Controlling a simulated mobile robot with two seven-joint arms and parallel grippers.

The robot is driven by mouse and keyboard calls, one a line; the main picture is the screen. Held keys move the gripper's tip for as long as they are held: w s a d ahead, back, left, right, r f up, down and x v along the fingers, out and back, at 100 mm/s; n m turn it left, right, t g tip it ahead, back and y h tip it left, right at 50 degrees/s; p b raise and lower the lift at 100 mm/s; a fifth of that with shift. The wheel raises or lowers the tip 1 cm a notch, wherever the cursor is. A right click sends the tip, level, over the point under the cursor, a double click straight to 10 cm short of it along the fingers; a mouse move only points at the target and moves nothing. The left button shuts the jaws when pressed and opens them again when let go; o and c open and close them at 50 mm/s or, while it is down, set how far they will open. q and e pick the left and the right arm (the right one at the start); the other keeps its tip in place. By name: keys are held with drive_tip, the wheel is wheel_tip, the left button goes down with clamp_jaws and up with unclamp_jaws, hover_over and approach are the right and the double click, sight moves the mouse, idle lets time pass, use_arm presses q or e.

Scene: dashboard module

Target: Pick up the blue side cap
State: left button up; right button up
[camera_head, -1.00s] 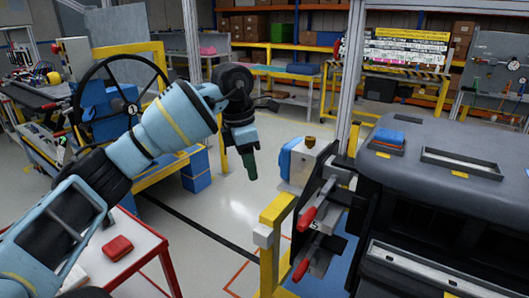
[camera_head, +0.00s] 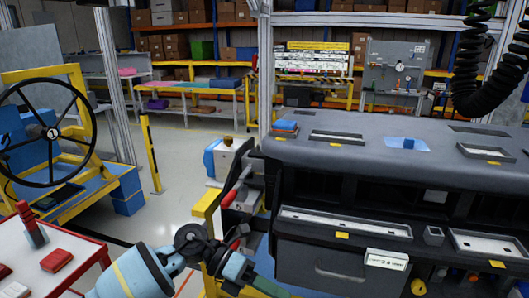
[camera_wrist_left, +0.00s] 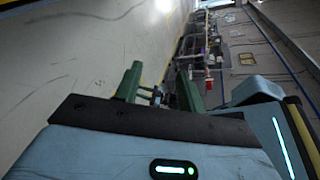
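A small blue block (camera_head: 285,125) lies in a dark tray on the left end of the grey dashboard top. A blue rounded part (camera_head: 212,158) shows on a white box left of the dashboard. I cannot tell which is the side cap. My left gripper (camera_head: 264,284) is low in front of the dashboard's left end, well below these blue pieces. In the left wrist view its green fingers (camera_wrist_left: 160,84) are apart with nothing between them. My right gripper is not in view.
The yellow post with red-handled clamps (camera_head: 232,198) stands close to my left wrist. A red-edged table (camera_head: 75,245) with red pieces is at lower left. A steering wheel stand (camera_head: 75,75) is behind it. A coiled black hose (camera_head: 470,75) hangs at right.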

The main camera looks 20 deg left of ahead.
use_arm(q)
drive_tip(key=s+d+f+n+t+h, duration=0.4)
drive_tip(key=n+t, duration=0.4)
drive_tip(key=n, duration=0.4)
drive_tip(key=s+a+f+n+t+y, duration=0.3)
drive_tip(key=s+a+f+n+y, duration=0.2)
drive_tip(key=f+n, duration=0.5)
drive_tip(key=s+a+f+n+t+y, duration=0.3)
drive_tip(key=s+a+f+n+y, duration=0.3)
drive_tip(key=n, duration=0.8)
drive_tip(key=s+f+y, duration=0.3)
drive_tip(key=f, duration=0.1)
drive_tip(key=shift+s+a+f, duration=0.15)
drive_tip(key=shift+s, duration=0.2)
drive_tip(key=s+a+f+n+g, duration=0.1)
drive_tip(key=s+f, duration=0.1)
drive_tip(key=s, duration=0.3)
drive_tip(key=s+a+f+n+g+y, duration=0.1)
drive_tip(key=s+f+n+g, duration=0.1)
drive_tip(key=s, duration=0.3)
drive_tip(key=s+f+n+g+y, duration=0.1)
drive_tip(key=s+f+n+g, duration=0.1)
drive_tip(key=s, duration=0.2)
drive_tip(key=shift+s+a+f, duration=0.25)
drive_tip(key=shift+s+a, duration=0.15)
drive_tip(key=shift+c, duration=0.4)
drive_tip(key=shift+w+a, duration=0.1)
drive_tip(key=shift+w, duration=0.05)
